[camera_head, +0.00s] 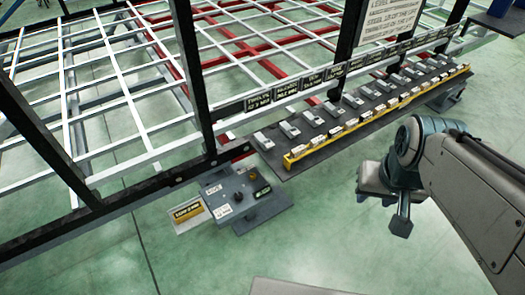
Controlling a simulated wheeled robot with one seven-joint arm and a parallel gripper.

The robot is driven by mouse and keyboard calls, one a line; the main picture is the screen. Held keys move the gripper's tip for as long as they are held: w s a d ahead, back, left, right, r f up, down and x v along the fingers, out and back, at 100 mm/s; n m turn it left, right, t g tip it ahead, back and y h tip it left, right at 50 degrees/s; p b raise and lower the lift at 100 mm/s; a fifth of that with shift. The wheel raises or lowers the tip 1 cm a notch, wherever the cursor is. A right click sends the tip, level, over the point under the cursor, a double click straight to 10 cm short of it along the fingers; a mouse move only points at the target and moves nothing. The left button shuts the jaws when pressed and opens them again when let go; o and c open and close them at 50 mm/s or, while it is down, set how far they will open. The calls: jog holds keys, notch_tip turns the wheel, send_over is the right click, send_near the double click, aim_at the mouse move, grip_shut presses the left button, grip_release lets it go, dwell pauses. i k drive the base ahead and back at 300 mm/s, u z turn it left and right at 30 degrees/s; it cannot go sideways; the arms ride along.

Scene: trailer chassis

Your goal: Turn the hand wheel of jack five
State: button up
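A long dark shelf (283,170) runs along the trailer frame with a row of several small grey units (352,100) on it. A yellow strip (300,154) with several white tags runs along its front edge. No hand wheel can be made out at this size, and I cannot tell which unit is jack five. My gripper (390,208) hangs below the end of my arm at the right, in front of the shelf and apart from it. It is seen from behind and above, and its finger opening is not clear.
A grey control panel (240,196) with dark knobs and a yellow label plate (187,212) stands left of the shelf. Black posts (190,70) and a white-and-red lattice (120,80) rise behind. A sign (388,15) hangs above.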

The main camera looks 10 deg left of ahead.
aim_at(238, 196)
jog(key=u, duration=0.1)
jog(key=i, duration=0.65)
jog(key=u, duration=0.9)
jog(key=i, duration=0.45)
jog(key=u, duration=0.45)
